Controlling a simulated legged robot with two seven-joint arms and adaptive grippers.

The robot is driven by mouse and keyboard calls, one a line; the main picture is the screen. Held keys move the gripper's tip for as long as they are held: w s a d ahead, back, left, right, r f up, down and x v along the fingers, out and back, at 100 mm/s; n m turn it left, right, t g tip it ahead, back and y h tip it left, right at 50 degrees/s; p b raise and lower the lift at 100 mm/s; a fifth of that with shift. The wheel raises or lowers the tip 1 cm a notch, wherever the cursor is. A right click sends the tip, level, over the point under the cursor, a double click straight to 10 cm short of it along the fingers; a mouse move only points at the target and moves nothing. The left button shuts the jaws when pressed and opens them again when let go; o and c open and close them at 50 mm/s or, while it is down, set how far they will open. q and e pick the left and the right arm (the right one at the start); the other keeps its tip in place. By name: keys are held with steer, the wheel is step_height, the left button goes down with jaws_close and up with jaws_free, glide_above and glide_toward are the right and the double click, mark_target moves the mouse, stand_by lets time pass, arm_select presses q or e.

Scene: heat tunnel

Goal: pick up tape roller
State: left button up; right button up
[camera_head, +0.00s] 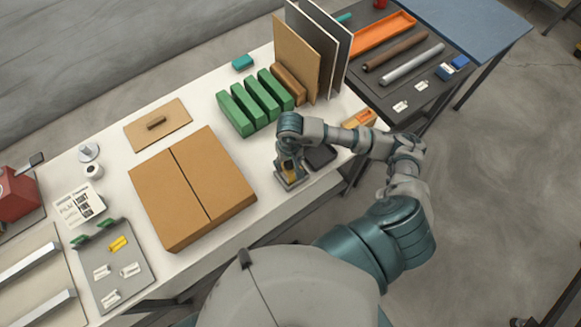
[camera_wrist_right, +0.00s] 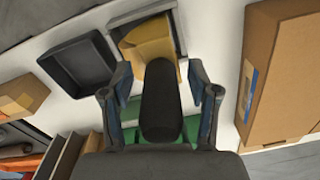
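The tape roller (camera_wrist_right: 160,105) has a black handle and a yellow-tan body. In the right wrist view its handle stands between the two fingers of my right gripper (camera_wrist_right: 160,74), with a visible gap on each side. In the head view the right gripper (camera_head: 289,156) points down over the roller, whose yellow part (camera_head: 291,166) shows just below the fingers. The roller sits in a small grey tray (camera_head: 292,183) near the table's front edge. The gripper hides much of it there. My left gripper is not in view.
An empty black tray (camera_head: 320,156) stands right beside the grey one. A large cardboard box (camera_head: 185,205) lies to the left. Several green blocks (camera_head: 255,100) and upright panels (camera_head: 297,62) stand behind. Bare white table lies between the box and the trays.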

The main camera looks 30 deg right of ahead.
jaws_close()
